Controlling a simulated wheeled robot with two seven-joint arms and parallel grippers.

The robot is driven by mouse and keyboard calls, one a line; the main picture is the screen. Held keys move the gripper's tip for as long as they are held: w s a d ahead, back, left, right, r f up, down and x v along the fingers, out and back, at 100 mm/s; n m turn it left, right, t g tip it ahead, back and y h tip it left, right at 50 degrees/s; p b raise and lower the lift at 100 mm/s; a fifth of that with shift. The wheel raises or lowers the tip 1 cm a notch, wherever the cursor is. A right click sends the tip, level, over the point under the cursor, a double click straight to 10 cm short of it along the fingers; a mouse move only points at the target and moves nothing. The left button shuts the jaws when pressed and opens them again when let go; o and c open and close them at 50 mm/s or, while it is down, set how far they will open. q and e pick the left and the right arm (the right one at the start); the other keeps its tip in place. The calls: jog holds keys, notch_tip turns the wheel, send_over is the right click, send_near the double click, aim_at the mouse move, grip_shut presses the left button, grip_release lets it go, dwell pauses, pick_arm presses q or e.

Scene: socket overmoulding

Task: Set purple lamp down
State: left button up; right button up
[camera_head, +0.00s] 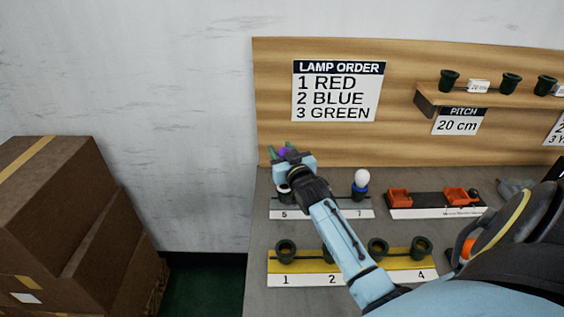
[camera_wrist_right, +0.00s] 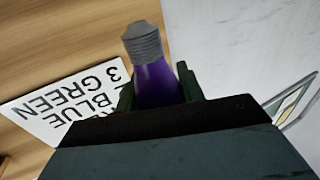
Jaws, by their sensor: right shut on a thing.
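The purple lamp (camera_wrist_right: 155,82) is between the fingers of my right gripper (camera_wrist_right: 158,90) in the right wrist view, its grey screw cap showing beyond them. In the head view my right gripper (camera_head: 285,151) is above the back-left rack (camera_head: 322,212), over the end marked 5, and only a bit of the purple lamp (camera_head: 285,153) shows between its fingers. A dark socket (camera_head: 284,192) with a pale top is just below the gripper. At the place marked 7 a white bulb (camera_head: 362,178) with a blue base stands upright. My left gripper is not in view.
A yellow rack (camera_head: 262,268) with several dark sockets stands in front. A rack with red holders (camera_head: 399,197) is at the right. A wooden back panel (camera_head: 275,110) with a lamp order sign (camera_head: 337,91) and a shelf (camera_head: 427,101) rises behind. Cardboard boxes (camera_head: 60,210) are stacked left.

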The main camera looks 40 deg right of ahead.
jog(key=shift+r, duration=1.3)
jog(key=shift+a, duration=0.1)
jog(key=s+a+r+n+y, duration=0.15)
jog(key=s+a, duration=0.25)
jog(key=a, duration=0.4)
jog(key=s+a+r+n+t+y, duration=0.15)
jog(key=s+a, duration=0.25)
jog(key=a, duration=0.4)
jog(key=s+a+n+g+y, duration=0.1)
jog(key=s+a+y, duration=0.25)
jog(key=a, duration=0.45)
jog(key=w+d+f+m+h, duration=0.1)
jog(key=w+d, duration=0.4)
jog(key=d, duration=0.7)
jog(key=w+d+f+m+h, duration=0.2)
jog(key=w+d+h, duration=0.3)
jog(key=d, duration=0.7)
jog(key=shift+w+d+m, duration=0.15)
jog(key=shift+w+m, duration=0.45)
jog(key=shift+w, duration=0.2)
jog(key=shift+h, duration=0.25)
